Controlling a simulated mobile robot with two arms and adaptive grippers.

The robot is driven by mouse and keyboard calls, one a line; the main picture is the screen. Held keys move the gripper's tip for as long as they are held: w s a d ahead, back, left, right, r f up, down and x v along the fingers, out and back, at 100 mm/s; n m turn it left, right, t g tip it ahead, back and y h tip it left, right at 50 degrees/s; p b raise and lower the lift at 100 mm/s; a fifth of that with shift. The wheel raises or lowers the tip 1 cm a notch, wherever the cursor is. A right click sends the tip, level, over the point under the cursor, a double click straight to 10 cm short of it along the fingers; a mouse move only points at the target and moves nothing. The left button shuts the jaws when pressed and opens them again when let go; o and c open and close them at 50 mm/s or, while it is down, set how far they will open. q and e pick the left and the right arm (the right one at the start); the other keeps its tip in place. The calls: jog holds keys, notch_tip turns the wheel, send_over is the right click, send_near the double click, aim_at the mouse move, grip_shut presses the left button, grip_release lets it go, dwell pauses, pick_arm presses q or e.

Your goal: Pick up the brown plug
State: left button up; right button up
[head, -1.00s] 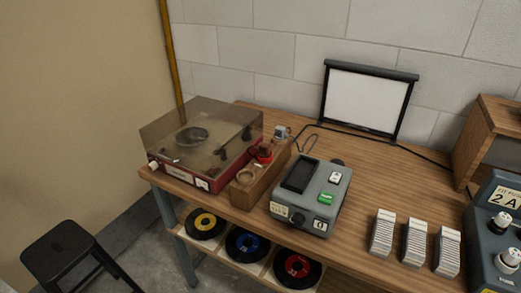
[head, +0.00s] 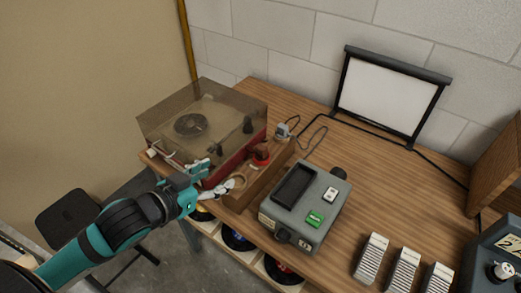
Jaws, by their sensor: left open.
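A narrow wooden holder (head: 268,179) stands on the bench between the record player and the grey device. A tan-brown round piece (head: 240,182) sits in its near end; this looks like the brown plug, though it is small and partly covered by a fingertip. A red-brown piece (head: 261,154) stands in the middle of the holder. My left gripper (head: 221,179) is open at the holder's near left end, with its fingertips close to the tan-brown piece. I cannot tell whether they touch it. My right gripper is not in view.
The record player (head: 203,120) with its tinted lid is close behind my left gripper. The grey device (head: 305,207) stands right of the holder. A grey plug with a cable (head: 282,130) is at the far end. Clear bench top (head: 390,190) lies to the right.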

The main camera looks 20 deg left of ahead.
pick_arm(q)
jog(key=b, duration=0.4)
send_near(259, 150)
jog(key=shift+d+x, duration=0.25)
jog(key=shift+x, duration=0.85)
jog(key=shift+w+d+f, duration=0.2)
jog(key=shift+w+f, duration=0.1)
jog(key=shift+w, duration=0.1)
jog(key=shift+a+p+x, duration=0.15)
jog(key=shift+p+x, duration=0.3)
jog(key=shift+x, duration=0.9)
jog(key=shift+a+p+x, duration=0.15)
jog(key=shift+p+x, duration=0.25)
jog(key=shift+x, duration=0.95)
grip_shut()
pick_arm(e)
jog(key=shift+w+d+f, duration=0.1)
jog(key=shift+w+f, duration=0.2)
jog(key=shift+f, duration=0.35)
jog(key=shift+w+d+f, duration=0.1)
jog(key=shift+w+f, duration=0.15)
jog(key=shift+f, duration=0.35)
